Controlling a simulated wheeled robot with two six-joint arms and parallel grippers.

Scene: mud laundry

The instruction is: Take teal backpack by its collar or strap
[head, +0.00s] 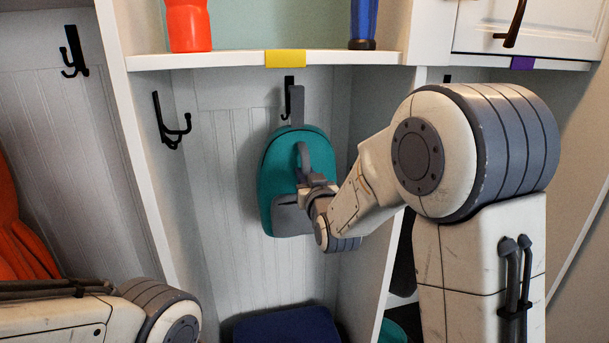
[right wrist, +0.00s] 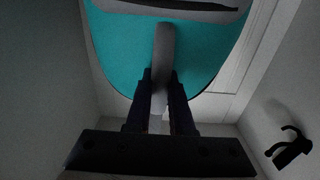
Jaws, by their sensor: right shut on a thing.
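The teal backpack (head: 281,160) hangs upright by a grey top loop (head: 297,103) from a black hook (head: 289,84) in the middle cubby. It has a grey strap (head: 301,158) on its front and a grey lower pocket. My right gripper (head: 308,184) is at the front of the backpack. In the right wrist view the backpack (right wrist: 120,45) fills the top, and the right gripper's dark fingers (right wrist: 161,88) are shut on the grey strap (right wrist: 164,50). The fingertips are partly hidden in the head view. My left arm shows at the lower left, but its gripper is out of view.
A shelf with a yellow tag (head: 285,58) runs above, bearing an orange bottle (head: 187,25) and a blue bottle (head: 363,20). White cubby walls stand on both sides. A free black hook (head: 171,122) is left of the backpack. A dark blue item (head: 288,327) lies below.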

